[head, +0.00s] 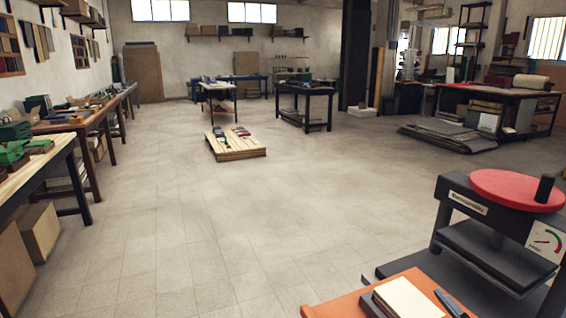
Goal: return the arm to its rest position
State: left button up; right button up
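Neither of my grippers nor either of my arms shows in the head view. I cannot see what they hold or where they are. The head view looks out across a large workshop room.
A black press with a red round top (518,188) stands close at the lower right, beside an orange surface (330,308) bearing a cream block (408,298). A workbench (40,175) runs along the left wall. A low wooden platform (240,152) lies mid-room. The floor (200,230) between is clear.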

jog(key=s+f+m+g, duration=0.3)
jog(key=s+f+g, duration=1.05)
jog(key=s, duration=0.55)
jog(key=w+a+f+t+y, duration=0.3)
jog(key=w+a+f+t, duration=0.3)
jog(key=t, duration=0.2)
jog(key=shift+f+t, duration=0.15)
jog(key=shift+t, duration=0.2)
jog(key=shift+w, duration=0.1)
jog(key=shift+c, duration=0.3)
